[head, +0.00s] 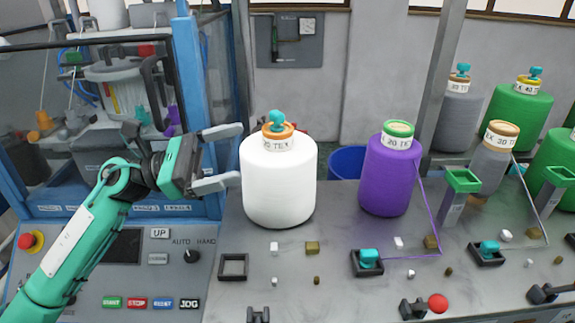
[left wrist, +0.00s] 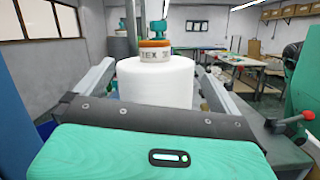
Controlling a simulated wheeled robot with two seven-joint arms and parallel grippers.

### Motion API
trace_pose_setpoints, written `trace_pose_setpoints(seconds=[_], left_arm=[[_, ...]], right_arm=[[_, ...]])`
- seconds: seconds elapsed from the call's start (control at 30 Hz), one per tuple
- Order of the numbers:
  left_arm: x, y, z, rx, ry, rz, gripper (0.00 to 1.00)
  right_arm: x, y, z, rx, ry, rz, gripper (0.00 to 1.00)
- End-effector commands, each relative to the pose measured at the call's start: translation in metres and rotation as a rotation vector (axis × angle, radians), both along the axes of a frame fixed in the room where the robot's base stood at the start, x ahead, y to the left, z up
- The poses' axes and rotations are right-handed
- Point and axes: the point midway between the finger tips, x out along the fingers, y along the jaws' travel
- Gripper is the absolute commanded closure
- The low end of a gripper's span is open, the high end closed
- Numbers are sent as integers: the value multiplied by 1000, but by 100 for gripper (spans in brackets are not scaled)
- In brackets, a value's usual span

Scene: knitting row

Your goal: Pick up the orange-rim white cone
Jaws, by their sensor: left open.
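The white cone (head: 279,183) with the orange rim (head: 278,131) stands upright on the grey table, left of the purple cone. A teal knob sits on its top, and a label reading TEX is partly legible. My left gripper (head: 222,158) is open at the left side of the cone, its two fingers pointing toward it. In the left wrist view the white cone (left wrist: 155,82) stands ahead, between the two open fingers (left wrist: 153,88). I cannot tell whether either finger touches it. My right gripper is not in view.
A purple cone (head: 390,176) with a green rim stands to the right, its thread running down to the table. Grey and green cones (head: 519,113) stand farther right. A blue-framed machine (head: 202,75) is at the left. Small blocks and an empty black square frame (head: 233,267) lie in front.

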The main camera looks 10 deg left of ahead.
Motion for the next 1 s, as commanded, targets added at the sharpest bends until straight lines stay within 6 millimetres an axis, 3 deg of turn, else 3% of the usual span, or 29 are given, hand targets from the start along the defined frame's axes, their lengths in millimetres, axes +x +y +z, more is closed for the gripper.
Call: trace_pose_setpoints(seconds=[0.27,0.57,0.8,1.0], left_arm=[[-7,-3,2,155,-113,-27,0],[-2,-28,7,153,-109,-28,0],[1,-54,14,151,-109,-29,0],[5,-70,13,152,-110,-27,0]], right_arm=[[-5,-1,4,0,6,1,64],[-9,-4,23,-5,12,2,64],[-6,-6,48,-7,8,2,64],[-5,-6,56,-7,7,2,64]])
